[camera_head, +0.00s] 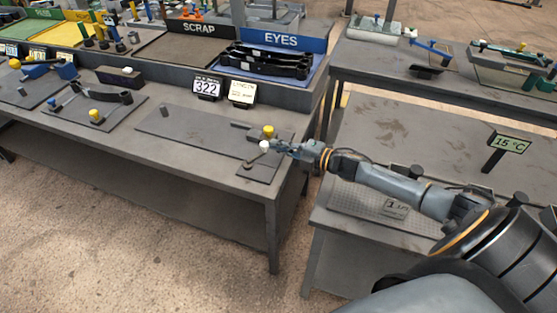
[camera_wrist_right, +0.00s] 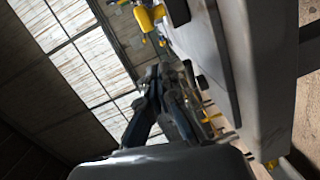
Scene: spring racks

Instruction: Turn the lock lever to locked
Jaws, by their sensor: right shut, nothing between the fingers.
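A small lever (camera_head: 254,158) with a pale round knob (camera_head: 264,146) rises at a tilt from the right end of a flat dark plate (camera_head: 190,133) on the grey bench. I take this for the lock lever; no lock markings are readable. A yellow knob (camera_head: 268,131) stands just behind it. My right gripper (camera_head: 275,146) reaches in from the right, shut and empty, with its tips close beside the pale knob. I cannot tell whether they touch. In the right wrist view its fingers (camera_wrist_right: 160,85) are together, and the lever cannot be made out there. My left gripper is not in view.
A sign reading 322 (camera_head: 207,87) and a second card (camera_head: 242,93) stand behind the plate. Bins marked SCRAP (camera_head: 198,28) and EYES (camera_head: 280,40) are at the back; EYES holds dark springs. A second bench (camera_head: 400,125) with a 15 °C sign (camera_head: 508,143) stands right, across a narrow gap.

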